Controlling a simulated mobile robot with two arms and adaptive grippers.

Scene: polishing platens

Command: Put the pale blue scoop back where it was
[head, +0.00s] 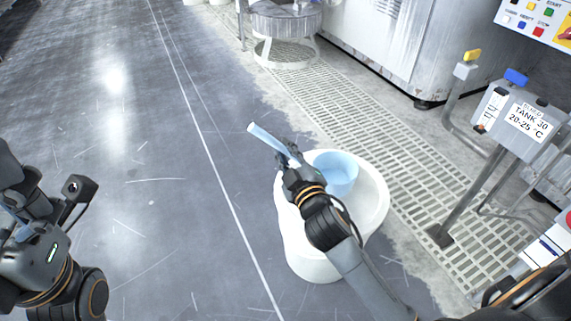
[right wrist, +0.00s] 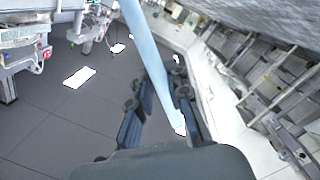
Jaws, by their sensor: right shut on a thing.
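The pale blue scoop (head: 264,136) shows in the head view as a straight handle sticking out up and left of my right gripper (head: 291,160) and a round pale blue cup (head: 338,170) to its right. Where handle and cup join is hidden behind the gripper. The cup is over or inside a white tub (head: 311,266); I cannot tell if it touches. In the right wrist view the handle (right wrist: 149,55) runs between the fingers of my right gripper (right wrist: 160,100), which is shut on it. My left arm is at the left edge; its finger opening is unclear.
A grated drain strip (head: 400,150) runs along the floor right of the tub. A grey stand with a tank sign (head: 525,120) stands at the right. A round metal table (head: 285,22) and a white machine (head: 385,40) are behind. The floor to the left is clear.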

